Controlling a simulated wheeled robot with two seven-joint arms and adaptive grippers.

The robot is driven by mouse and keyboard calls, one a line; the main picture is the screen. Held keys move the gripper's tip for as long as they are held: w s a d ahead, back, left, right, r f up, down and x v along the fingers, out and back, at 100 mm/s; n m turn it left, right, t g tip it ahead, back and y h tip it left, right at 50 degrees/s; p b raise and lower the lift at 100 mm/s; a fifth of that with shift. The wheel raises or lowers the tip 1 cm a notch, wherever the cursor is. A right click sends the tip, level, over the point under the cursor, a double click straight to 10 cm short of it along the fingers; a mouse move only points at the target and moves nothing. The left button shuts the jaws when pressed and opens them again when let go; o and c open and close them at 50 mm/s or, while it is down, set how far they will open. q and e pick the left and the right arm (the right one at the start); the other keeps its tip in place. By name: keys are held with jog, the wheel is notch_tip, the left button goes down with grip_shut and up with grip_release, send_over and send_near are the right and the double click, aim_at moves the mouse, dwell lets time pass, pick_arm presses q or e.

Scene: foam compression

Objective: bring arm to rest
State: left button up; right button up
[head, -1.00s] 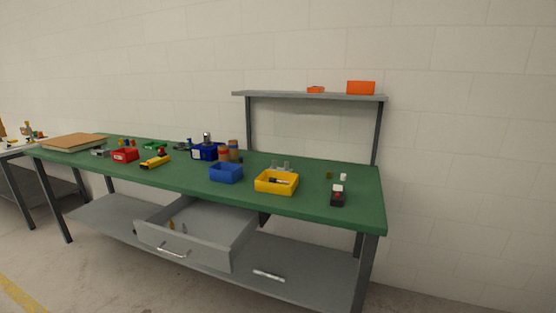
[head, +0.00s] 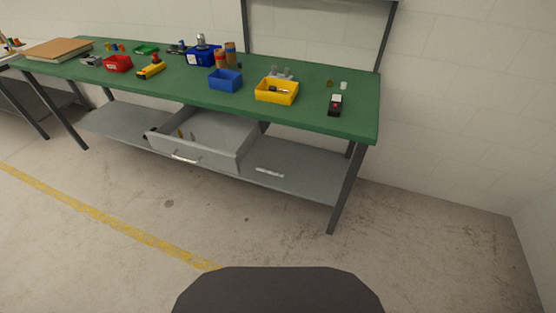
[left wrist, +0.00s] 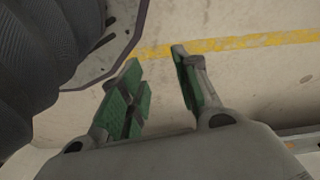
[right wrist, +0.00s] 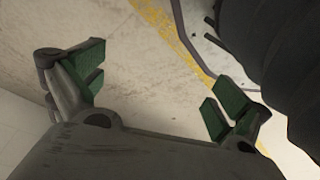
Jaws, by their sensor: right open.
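My left gripper (left wrist: 160,85) shows in the left wrist view with its green-padded fingers apart and nothing between them. It hangs over the bare floor beside my own dark body. My right gripper (right wrist: 155,85) shows in the right wrist view with its fingers wide apart and empty, also over the floor. Neither gripper shows in the head view, and neither touches the green workbench (head: 310,112).
The bench holds a blue bin (head: 225,81), a yellow bin (head: 277,92), a red bin (head: 117,64) and several small items. A grey drawer (head: 200,150) stands open below the top. The floor in front, with a yellow line (head: 110,220), is clear.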

pick_arm(q)
jog(key=s+a+r+p, duration=0.1)
jog(key=s+a+p, duration=0.2)
jog(key=s+p, duration=0.5)
jog(key=s+a+r+g+y+p, duration=0.1)
jog(key=s+a+r+p, duration=0.1)
jog(key=s+p, duration=0.6)
jog(key=shift+s+a+r, duration=0.3)
jog(key=shift+s+a, duration=0.15)
jog(key=shift+a, duration=0.1)
pick_arm(e)
jog(key=s+d+r, duration=0.1)
jog(key=s+d, duration=0.2)
jog(key=s, duration=0.5)
jog(key=s+d+r+g+h, duration=0.1)
jog(key=s+d+r, duration=0.1)
jog(key=s, duration=0.7)
jog(key=shift+d+r, duration=0.3)
jog(key=shift+d, duration=0.25)
pick_arm(q)
jog(key=shift+f, duration=0.1)
pick_arm(e)
jog(key=shift+f, duration=0.1)
